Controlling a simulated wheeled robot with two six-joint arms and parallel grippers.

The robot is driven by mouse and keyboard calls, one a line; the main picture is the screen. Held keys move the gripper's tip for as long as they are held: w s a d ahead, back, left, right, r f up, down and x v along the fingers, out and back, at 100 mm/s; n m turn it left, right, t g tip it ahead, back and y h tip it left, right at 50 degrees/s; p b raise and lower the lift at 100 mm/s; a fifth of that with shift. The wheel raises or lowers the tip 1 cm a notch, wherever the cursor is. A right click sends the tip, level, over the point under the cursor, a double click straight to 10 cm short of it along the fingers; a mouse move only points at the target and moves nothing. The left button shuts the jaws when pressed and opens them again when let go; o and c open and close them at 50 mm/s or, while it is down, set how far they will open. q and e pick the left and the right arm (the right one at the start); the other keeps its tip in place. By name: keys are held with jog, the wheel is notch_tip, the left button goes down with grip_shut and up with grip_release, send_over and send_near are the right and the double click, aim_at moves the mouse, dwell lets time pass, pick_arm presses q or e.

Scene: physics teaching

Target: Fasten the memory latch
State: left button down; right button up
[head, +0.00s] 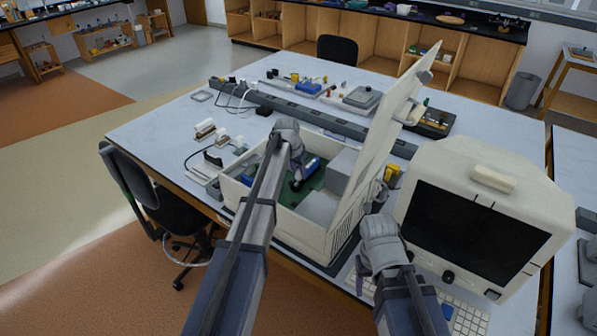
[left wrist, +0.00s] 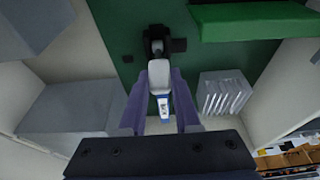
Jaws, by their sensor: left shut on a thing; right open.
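The open cream computer case (head: 289,235) stands on the table, its side panel (head: 385,150) raised. Inside is a green board (head: 312,186), also in the left wrist view (left wrist: 120,45). My left gripper (head: 296,184) reaches down into the case. In the left wrist view its two fingers (left wrist: 160,108) are closed about a white-and-blue piece (left wrist: 160,82), whose far end meets a black fitting (left wrist: 155,42) on the board. I cannot tell whether this piece is the memory latch. My right gripper (head: 361,282) is open and empty, in front of the case by the monitor.
Grey boxes (left wrist: 75,115) and a finned block (left wrist: 222,92) flank the left gripper inside the case. A green slab (left wrist: 250,20) lies above right. The monitor (head: 475,225) and keyboard (head: 460,315) crowd the right side. Cables and small parts lie left of the case.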

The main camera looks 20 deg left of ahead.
aim_at(296, 183)
dwell(0.3)
pick_arm(q)
jog(key=c, duration=0.6)
grip_release()
jog(key=p+v, duration=0.7)
jog(key=shift+r, duration=0.4)
